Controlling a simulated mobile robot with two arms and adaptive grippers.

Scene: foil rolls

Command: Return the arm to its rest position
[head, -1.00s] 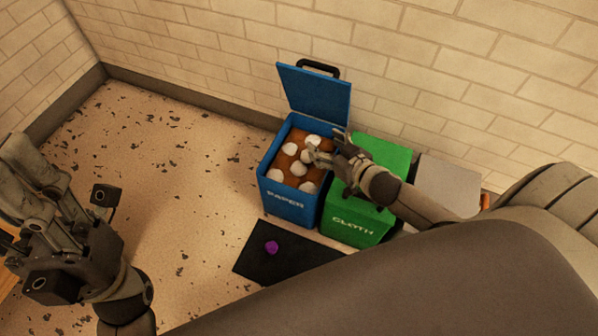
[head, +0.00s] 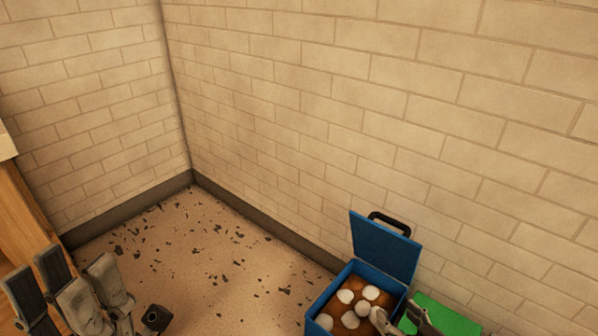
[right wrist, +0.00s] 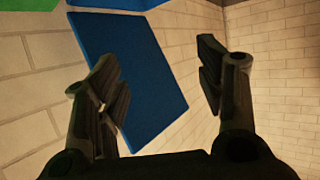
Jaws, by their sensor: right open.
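My right gripper (head: 395,318) is at the bottom edge of the head view, over the right side of the open blue bin (head: 327,297). In the right wrist view, my right gripper (right wrist: 160,62) is open, with nothing between its fingers and the blue lid (right wrist: 130,65) behind them. White balls (head: 346,296) lie on brown filling inside the bin. My left gripper (head: 70,280) is at the lower left of the head view, raised and away from the bins.
A green bin (head: 447,318) stands right of the blue one, mostly cut off by the frame. Brick walls (head: 300,120) meet in a corner behind. The speckled floor (head: 215,265) left of the bins is clear. A wooden piece (head: 25,215) stands at the left edge.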

